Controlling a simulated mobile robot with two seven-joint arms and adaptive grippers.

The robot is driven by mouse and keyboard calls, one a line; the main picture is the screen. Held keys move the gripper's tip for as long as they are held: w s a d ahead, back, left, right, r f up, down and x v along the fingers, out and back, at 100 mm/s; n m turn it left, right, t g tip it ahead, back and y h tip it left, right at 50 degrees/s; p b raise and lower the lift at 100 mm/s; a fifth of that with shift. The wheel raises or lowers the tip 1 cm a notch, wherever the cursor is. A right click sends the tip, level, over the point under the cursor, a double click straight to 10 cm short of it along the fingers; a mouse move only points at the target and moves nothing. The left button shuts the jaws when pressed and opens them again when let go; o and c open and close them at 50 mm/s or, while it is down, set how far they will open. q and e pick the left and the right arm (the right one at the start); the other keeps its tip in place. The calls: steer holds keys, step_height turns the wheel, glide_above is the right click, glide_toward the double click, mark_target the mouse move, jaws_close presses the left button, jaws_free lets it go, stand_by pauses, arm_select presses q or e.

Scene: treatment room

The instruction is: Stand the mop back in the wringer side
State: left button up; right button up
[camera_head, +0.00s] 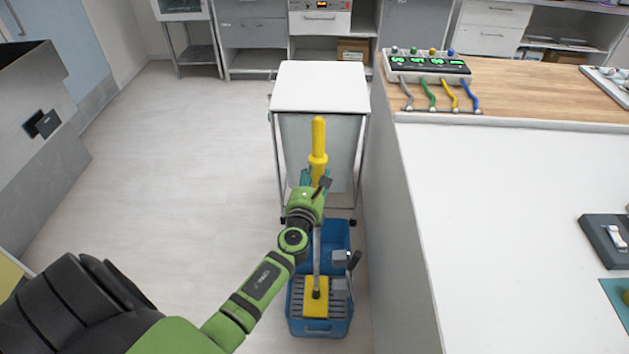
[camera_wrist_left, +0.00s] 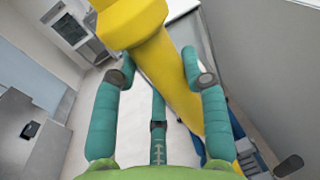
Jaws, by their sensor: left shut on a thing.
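The mop has a yellow grip (camera_head: 318,138) at the top, a grey pole and a yellow head (camera_head: 316,297). It stands nearly upright. My left gripper (camera_head: 314,181) is shut on the yellow upper handle, with a teal finger on each side of it in the left wrist view (camera_wrist_left: 165,75). The blue bucket (camera_head: 320,328) is on the floor below. The mop head shows over the grey slatted wringer (camera_head: 339,304) at the bucket's near end. I cannot tell whether it rests on the slats. My right gripper is out of view.
A white-topped cart (camera_head: 320,88) stands just behind the bucket. A long counter (camera_head: 500,200) runs close along the bucket's right side. A dark lever (camera_head: 353,261) sticks up at the bucket's right. The floor (camera_head: 170,190) to the left is clear.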

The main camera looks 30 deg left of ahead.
arm_select(q)
steer(key=shift+r, duration=0.2)
steer(key=shift+f, duration=0.2)
steer(key=o, duration=1.3)
steer(key=shift+r, duration=0.15)
steer(key=shift+s+d, duration=0.15)
steer(key=shift+s, duration=0.2)
steer(key=b+v, duration=0.1)
steer(key=v, duration=1)
steer(key=shift+s+d, duration=0.1)
steer(key=shift+s, duration=0.1)
